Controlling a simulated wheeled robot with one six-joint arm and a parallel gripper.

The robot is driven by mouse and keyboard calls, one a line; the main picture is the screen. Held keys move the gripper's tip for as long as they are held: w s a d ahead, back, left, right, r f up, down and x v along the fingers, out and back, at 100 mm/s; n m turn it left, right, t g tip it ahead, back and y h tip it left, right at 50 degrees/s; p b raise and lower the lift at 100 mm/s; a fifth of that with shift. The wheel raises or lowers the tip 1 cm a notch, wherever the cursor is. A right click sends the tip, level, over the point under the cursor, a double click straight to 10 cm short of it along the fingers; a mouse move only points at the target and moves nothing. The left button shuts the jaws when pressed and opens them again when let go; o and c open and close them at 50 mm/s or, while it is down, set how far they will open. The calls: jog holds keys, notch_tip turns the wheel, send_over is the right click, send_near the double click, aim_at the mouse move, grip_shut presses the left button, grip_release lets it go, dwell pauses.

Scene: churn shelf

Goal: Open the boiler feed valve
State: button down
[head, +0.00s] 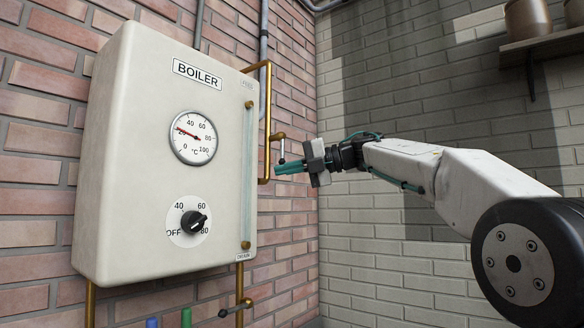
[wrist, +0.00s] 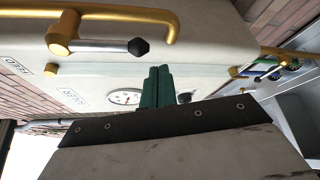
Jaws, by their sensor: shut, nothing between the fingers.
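The cream boiler (head: 160,235) hangs on the brick wall. A FEED label (wrist: 52,68) is on its casing in the wrist view. A brass feed valve (head: 278,136) sits on the pipe right of the boiler. Its silver lever (wrist: 105,45) ends in a black knob (wrist: 139,47) and runs roughly along the pipe in the wrist view; in the head view it hangs downward. My gripper (head: 278,169) has teal fingers, shut and empty, just below the lever's end. In the wrist view the fingertips (wrist: 158,70) show close to the knob, with a visible gap.
A second brass valve with a black-tipped lever (head: 224,313) is under the boiler, below a DRAIN label (head: 243,257). The boiler front has a gauge (head: 193,138) and a black dial (head: 193,222). A shelf with pots (head: 545,45) is upper right. The corner space behind my arm looks clear.

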jog(key=s+v, duration=0.1)
jog(key=v, duration=0.8)
jog(key=shift+s, duration=0.35)
jog(key=shift+d+f, duration=0.1)
